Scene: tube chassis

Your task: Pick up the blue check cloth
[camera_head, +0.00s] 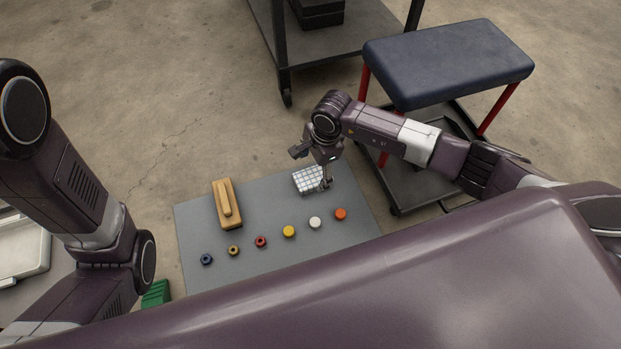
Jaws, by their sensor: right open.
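The blue check cloth (307,181) is a small folded square, white with thin dark blue lines, lying at the back right of the grey mat (268,258). My right gripper (327,184) points down at the right edge of the cloth and is open. Its fingers overlap the cloth's right side in the picture; I cannot tell whether they touch it. My left arm comes in from the left, but its gripper is not in view.
A wooden block (227,204) lies left of the cloth. A row of small round pieces (289,231) lies in front. A padded stool (448,62) and a dark cart (345,48) stand behind. A green object (156,293) lies at the mat's left front.

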